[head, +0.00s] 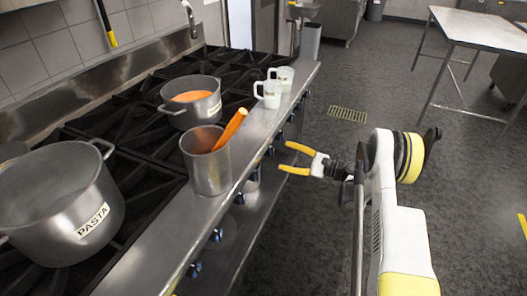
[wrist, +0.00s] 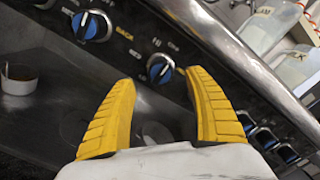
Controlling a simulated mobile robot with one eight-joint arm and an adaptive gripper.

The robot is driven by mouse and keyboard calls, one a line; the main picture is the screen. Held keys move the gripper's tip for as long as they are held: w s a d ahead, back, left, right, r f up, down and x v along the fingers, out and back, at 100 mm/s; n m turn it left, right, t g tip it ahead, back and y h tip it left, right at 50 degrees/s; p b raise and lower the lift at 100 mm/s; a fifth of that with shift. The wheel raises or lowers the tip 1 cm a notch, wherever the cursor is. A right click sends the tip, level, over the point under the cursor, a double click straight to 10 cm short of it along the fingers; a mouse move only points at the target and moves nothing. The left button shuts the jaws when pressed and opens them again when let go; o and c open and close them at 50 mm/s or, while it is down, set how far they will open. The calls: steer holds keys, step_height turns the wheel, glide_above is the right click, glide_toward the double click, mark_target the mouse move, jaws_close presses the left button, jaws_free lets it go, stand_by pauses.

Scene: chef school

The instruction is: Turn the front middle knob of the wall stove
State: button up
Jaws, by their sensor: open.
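The wall stove (head: 172,228) runs along the left in the head view, with a row of blue-centred knobs below its front edge. In the wrist view one knob (wrist: 160,69) lies just beyond and between my fingertips, with no contact visible. Another knob (wrist: 90,26) is up and left of it, with a yellow "BACK" label between them. Several more knobs (wrist: 262,138) are at lower right, partly behind the right finger. I cannot tell for sure which is the front middle one. My gripper (head: 287,157) is open and empty, its yellow fingers pointing at the stove front; it also shows in the wrist view (wrist: 158,80).
A steel container with an orange-handled tool (head: 208,165), two white mugs (head: 268,95), a pot with orange contents (head: 192,105) and a large PASTA pot (head: 62,205) stand on the stove. A metal table (head: 485,28) is at back right. The floor between is clear.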

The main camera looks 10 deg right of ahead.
mark_target(273, 152)
steer(key=b+x, duration=0.2)
steer(key=x, duration=0.4)
steer(key=shift+w+a+f, duration=0.1)
steer(key=shift+a+f, duration=0.05)
steer(key=shift+w+a, duration=0.4)
steer(key=shift+a, duration=0.1)
steer(key=c, duration=1.2)
